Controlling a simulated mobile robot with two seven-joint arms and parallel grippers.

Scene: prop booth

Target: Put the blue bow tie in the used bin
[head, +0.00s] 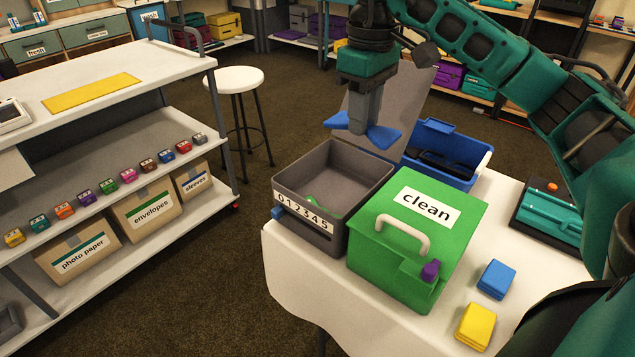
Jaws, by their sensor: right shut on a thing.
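My right gripper (365,120) points down, shut on the blue bow tie (385,136), whose wings show on both sides of the fingers. It holds the bow tie above the rear part of a grey bin (292,183). The bin is open, its grey lid (412,90) raised behind. A strip on its front (303,212) reads 0 to 5; no "used" label is readable. A small green thing (311,201) lies inside. My left gripper is out of view.
A shut green box (375,220) labelled "clean", with a handle, stands against the grey bin's right. Behind is a blue crate (470,149). Blue (496,279) and yellow (475,326) blocks lie at the front right. A shelf cart (110,90) stands left, beside a stool (235,79).

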